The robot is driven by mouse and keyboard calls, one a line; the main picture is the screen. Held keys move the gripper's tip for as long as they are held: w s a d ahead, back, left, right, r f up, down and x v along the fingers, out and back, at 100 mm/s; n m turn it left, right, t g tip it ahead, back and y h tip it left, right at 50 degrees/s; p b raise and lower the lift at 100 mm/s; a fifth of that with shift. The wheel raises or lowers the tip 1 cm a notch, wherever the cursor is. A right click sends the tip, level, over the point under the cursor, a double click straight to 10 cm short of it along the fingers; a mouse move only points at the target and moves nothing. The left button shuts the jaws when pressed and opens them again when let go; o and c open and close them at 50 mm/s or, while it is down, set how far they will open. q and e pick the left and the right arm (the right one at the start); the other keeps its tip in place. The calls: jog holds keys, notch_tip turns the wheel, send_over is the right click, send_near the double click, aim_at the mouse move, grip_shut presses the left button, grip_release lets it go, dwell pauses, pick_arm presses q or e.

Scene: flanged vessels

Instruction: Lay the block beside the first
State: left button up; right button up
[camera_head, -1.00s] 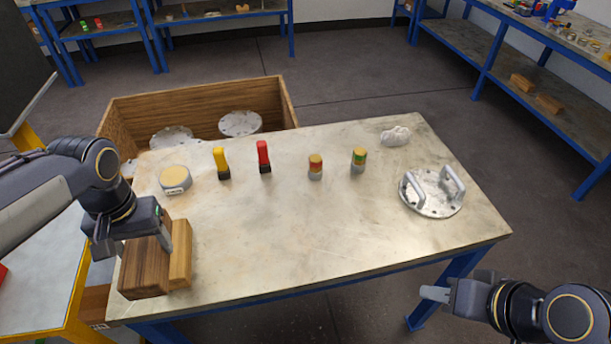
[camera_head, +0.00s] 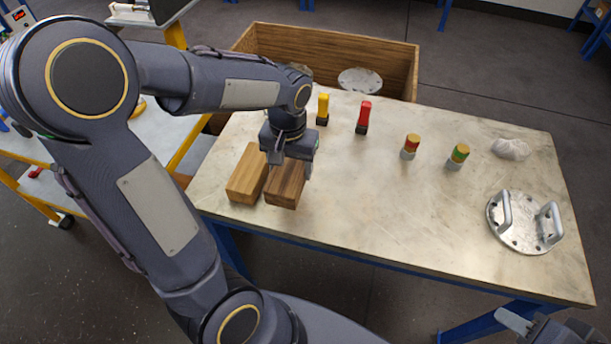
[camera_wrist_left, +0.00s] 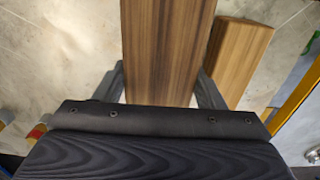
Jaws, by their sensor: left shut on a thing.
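A dark brown wooden block (camera_head: 287,187) is between the fingers of my left gripper (camera_head: 289,164), which is shut on it. In the left wrist view the dark block (camera_wrist_left: 165,45) runs up from between the fingers (camera_wrist_left: 162,88). A lighter wooden block (camera_head: 245,178) lies on the table just left of it, roughly parallel, with a narrow gap; it also shows in the wrist view (camera_wrist_left: 238,60). I cannot tell whether the dark block touches the table. My right gripper (camera_head: 515,322) shows only partly at the bottom right, away from the blocks.
On the metal-topped table (camera_head: 350,215) stand a yellow-topped piece (camera_head: 323,108), a red one (camera_head: 363,117) and two banded cylinders (camera_head: 410,147). A handled flange lid (camera_head: 523,223) and a white lump (camera_head: 511,149) are at right. A wooden crate (camera_head: 330,48) stands behind. The table's middle is clear.

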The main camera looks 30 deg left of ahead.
aim_at(303, 170)
pick_arm(q)
jog(key=w+f, duration=0.1)
jog(key=f, duration=0.1)
jog(key=w+d+f, duration=0.1)
jog(key=f, duration=0.1)
jog(key=shift+w+d, duration=0.2)
jog(key=shift+w, duration=0.2)
jog(key=shift+w+f, duration=0.2)
jog(key=shift+f, duration=1.5)
jog(key=shift+f+b, duration=0.2)
jog(key=shift+b, duration=0.15)
jog(key=o, duration=1.2)
